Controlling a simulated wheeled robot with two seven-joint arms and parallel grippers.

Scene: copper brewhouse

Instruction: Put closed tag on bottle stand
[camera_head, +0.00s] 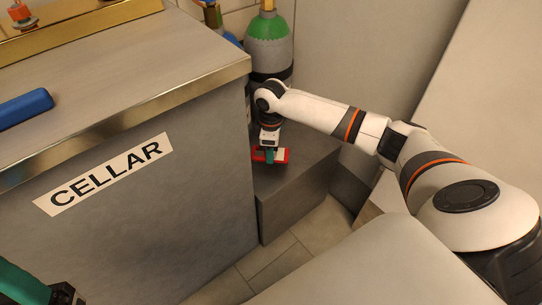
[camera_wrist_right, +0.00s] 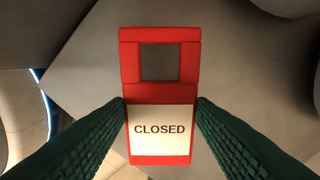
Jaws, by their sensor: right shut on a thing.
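The closed tag (camera_head: 283,155) is red with a white panel reading CLOSED and a square opening at its far end; it fills the middle of the right wrist view (camera_wrist_right: 160,95). My right gripper (camera_head: 269,156) is shut on the tag, its green fingers on either side of the white panel. The tag is over the dark grey bottle stand (camera_head: 296,188), close to its top; I cannot tell whether it touches. Part of my left gripper (camera_head: 18,283) shows at the lower left corner; its opening is out of view.
The steel counter (camera_head: 150,75) with the CELLAR sign (camera_head: 106,174) stands directly left of the stand. A green and grey gas bottle (camera_head: 268,48) is behind the gripper. A blue object (camera_head: 24,108) lies on the counter. Tiled floor (camera_head: 275,262) is in front of the stand.

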